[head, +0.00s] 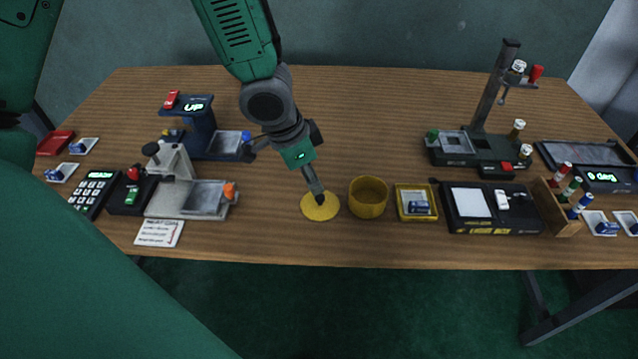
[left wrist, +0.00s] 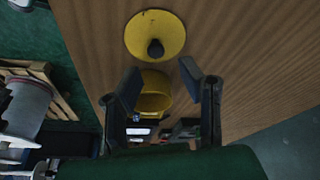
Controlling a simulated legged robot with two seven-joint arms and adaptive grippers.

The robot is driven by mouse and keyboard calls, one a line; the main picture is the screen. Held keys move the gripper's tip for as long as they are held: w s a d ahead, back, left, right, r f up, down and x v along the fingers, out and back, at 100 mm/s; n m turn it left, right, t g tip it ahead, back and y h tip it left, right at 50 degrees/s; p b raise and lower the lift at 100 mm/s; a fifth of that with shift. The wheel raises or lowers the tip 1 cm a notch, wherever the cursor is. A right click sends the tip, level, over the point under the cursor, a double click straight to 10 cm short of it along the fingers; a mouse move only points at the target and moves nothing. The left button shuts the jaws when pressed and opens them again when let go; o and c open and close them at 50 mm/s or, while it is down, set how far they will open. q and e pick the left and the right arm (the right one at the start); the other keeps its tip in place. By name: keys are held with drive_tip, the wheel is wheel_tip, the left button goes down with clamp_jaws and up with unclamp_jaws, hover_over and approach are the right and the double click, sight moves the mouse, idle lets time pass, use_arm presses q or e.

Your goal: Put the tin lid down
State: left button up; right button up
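The tin lid (head: 312,211) is a round yellow disc with a dark knob. It appears to lie flat on the wooden table, left of the open yellow tin (head: 368,197) and apart from it. In the left wrist view the lid (left wrist: 150,28) shows whole, knob up, with the tin (left wrist: 153,97) below it in the picture. My left gripper (head: 317,190) is over the lid, close to its knob. In the left wrist view its two fingers (left wrist: 160,83) are spread with nothing between them. My right gripper is not in view.
A yellow tray (head: 402,207) with a small blue-and-white item stands right of the tin, then a black device (head: 475,221). A grey splicer-like device (head: 170,190) and a note card (head: 160,233) are to the left. The table behind the lid is clear.

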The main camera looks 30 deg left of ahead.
use_arm(q)
drive_tip(key=p+v, duration=0.1)
drive_tip(key=v, duration=0.5)
drive_tip(key=shift+p, duration=0.35)
drive_tip(key=shift+s+f, duration=0.1)
drive_tip(key=shift+f, duration=0.05)
